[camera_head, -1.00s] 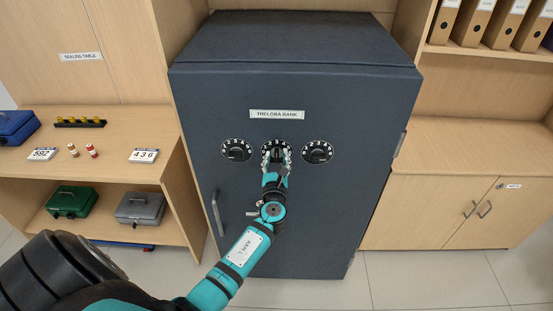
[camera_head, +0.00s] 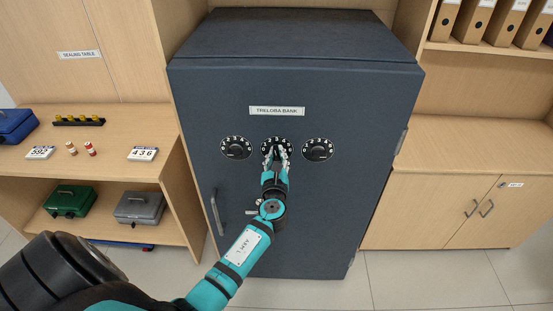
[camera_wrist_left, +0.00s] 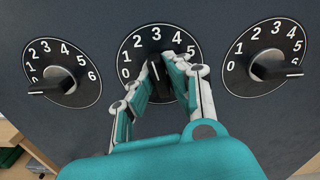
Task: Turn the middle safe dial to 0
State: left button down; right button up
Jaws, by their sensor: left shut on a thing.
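The middle safe dial (camera_head: 277,142) is a round black dial with white numbers on the dark safe door (camera_head: 300,220). My left gripper (camera_head: 277,154) is at this dial from below and hides its lower part. In the left wrist view, the fingers of my left gripper (camera_wrist_left: 170,80) are on both sides of the dial's black knob (camera_wrist_left: 157,78) and shut on it. The knob's white mark points up, near the 3 on the dial face (camera_wrist_left: 150,48). My right gripper is not in view.
The right dial (camera_head: 318,150) points to 6. A door handle (camera_head: 217,213) is lower left. A wooden shelf (camera_head: 110,113) and a cabinet (camera_head: 430,220) flank the safe.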

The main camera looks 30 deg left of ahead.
pick_arm(q)
jog(key=n+b, duration=0.2)
jog(key=n, duration=0.1)
jog(key=shift+f+n, duration=0.2)
jog(key=shift+n, duration=0.1)
jog(key=n+b, duration=0.3)
jog(key=n, duration=0.1)
jog(key=shift+n, duration=0.3)
jog(key=n+b, duration=0.2)
jog(key=n, duration=0.2)
jog(key=shift+r+n+b, duration=0.1)
jog(key=shift+n+b, duration=0.7)
jog(key=shift+n, duration=0.8)
jog(key=c, duration=1.3)
grip_release()
